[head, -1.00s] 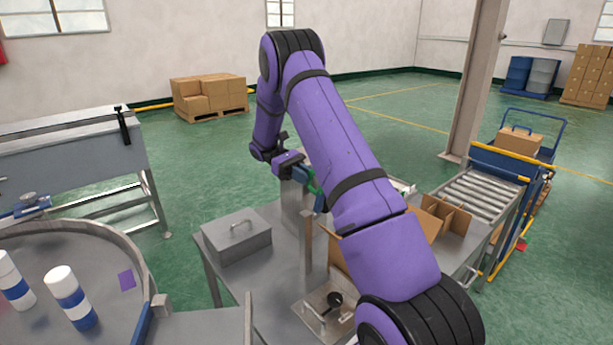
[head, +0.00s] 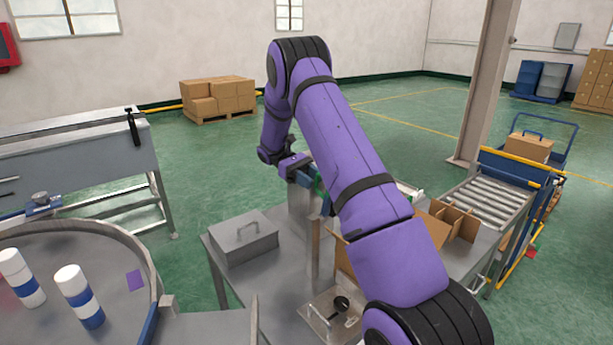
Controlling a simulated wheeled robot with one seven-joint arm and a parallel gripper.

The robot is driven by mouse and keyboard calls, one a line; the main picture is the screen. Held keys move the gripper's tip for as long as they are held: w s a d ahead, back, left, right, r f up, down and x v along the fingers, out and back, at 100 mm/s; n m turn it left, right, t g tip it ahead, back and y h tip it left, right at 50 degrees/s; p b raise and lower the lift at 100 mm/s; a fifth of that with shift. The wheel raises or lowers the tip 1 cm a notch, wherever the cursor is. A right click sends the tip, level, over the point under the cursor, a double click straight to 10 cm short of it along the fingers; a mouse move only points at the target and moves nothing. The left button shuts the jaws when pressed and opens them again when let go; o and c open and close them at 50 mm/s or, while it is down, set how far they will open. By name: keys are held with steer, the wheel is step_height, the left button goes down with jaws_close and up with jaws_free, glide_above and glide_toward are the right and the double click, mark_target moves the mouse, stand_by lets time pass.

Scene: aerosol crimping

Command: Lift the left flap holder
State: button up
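My purple arm reaches over the metal table to my gripper (head: 294,166), which is turned away behind the wrist, so its fingers do not show clearly. A small blue and green part (head: 317,183) shows just right of it, partly behind my arm; I cannot tell whether they touch. A grey upright metal block (head: 299,202) stands below the gripper. A thin upright metal post (head: 313,250) stands nearer, beside a brown carton (head: 342,262) mostly hidden by my arm. I cannot make out for certain which part is the left flap holder.
A lidded metal box (head: 243,238) sits at the table's left. A metal plate with a black knob (head: 340,304) lies near the front. A round table (head: 110,258) with white-and-blue cans is at left.

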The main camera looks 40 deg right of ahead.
steer(key=d+v, duration=0.1)
steer(key=v, duration=0.6)
steer(key=shift+w+a, duration=0.15)
steer(key=shift+a, duration=0.35)
stand_by(0.3)
steer(key=shift+o, duration=0.2)
steer(key=shift+o, duration=0.2)
